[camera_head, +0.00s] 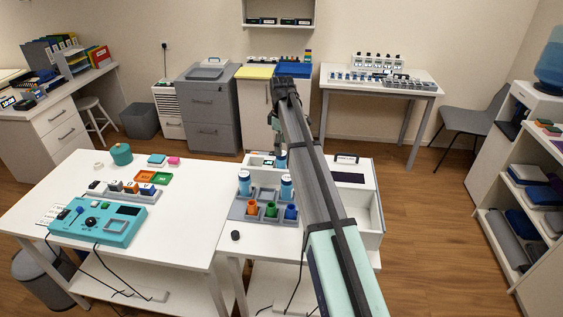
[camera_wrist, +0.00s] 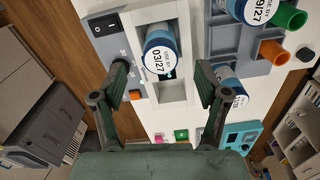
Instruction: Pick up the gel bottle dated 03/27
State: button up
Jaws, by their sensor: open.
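The gel bottle dated 03/27 (camera_wrist: 160,54), blue with a white-labelled cap, stands in a pale recessed slot in the wrist view. Its cap faces my camera. My gripper (camera_wrist: 162,68) is open, with one finger on each side of the bottle's line; I see no contact, and the height gap is hard to judge. In the head view a blue and white bottle (camera_head: 281,160) shows partly behind my arm, below my gripper (camera_head: 276,136); its date is not readable there. A bottle dated 09/27 (camera_wrist: 257,10) and another bottle (camera_wrist: 232,92) stand to the right in the wrist view.
A grey rack (camera_head: 264,217) holds two bottles and several coloured cups close to the slot. A teal device (camera_head: 98,222) and coloured blocks occupy the left table.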

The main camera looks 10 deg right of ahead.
aim_at(282, 157)
jog(key=shift+f+p, duration=1.3)
jog(key=shift+f, duration=1.85)
grip_shut()
jog(key=shift+r, duration=0.15)
